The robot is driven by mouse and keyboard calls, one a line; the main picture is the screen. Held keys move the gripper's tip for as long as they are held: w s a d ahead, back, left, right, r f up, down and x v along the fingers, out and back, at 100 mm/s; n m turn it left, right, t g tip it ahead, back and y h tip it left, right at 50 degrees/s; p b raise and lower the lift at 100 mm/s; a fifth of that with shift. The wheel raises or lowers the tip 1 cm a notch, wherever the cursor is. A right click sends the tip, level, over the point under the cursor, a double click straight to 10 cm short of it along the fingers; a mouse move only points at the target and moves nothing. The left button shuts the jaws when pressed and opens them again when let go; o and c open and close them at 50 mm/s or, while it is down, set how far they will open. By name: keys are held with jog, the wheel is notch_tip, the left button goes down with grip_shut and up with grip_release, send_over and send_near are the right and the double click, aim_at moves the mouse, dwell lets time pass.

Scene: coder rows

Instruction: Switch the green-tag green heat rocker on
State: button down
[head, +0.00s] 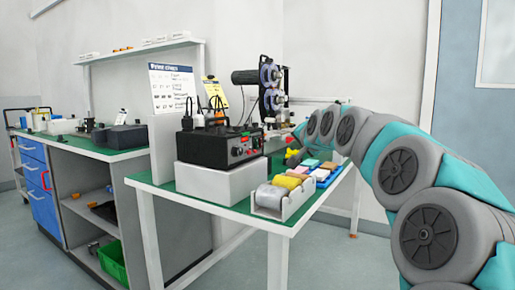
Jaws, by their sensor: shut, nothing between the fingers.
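A black control box (218,144) with red and pale controls on its front panel stands on a white block on the green-topped table. I cannot make out a green tag or a green heat rocker at this size. A machine with dark reels (269,88) stands behind the box to the right. My arm comes in from the right and reaches over the table's right side.
A white tray with tape rolls (285,201) sits at the table's front right corner. Coloured pads (322,174) lie behind it, close under my arm. A white wall sign (174,88) and a yellow tag card (215,91) are behind the box. Another bench (85,142) stands left.

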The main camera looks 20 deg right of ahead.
aim_at(257, 143)
jog(key=w+a+f+p, duration=0.1)
jog(key=w+a, duration=0.4)
jog(key=w, duration=0.1)
jog(key=shift+w+a+f+p, duration=0.2)
jog(key=shift+w+p, duration=0.1)
jog(key=shift+w, duration=0.1)
jog(key=shift+w, duration=0.1)
dwell(2.0)
jog(key=shift+w+a+f, duration=0.1)
jog(key=shift+w+a, duration=0.15)
jog(key=shift+w+a, duration=0.15)
jog(key=shift+w, duration=0.1)
dwell(0.7)
jog(key=shift+s, duration=0.1)
jog(key=shift+s+d, duration=0.45)
jog(key=shift+s, duration=0.05)
dwell(0.4)
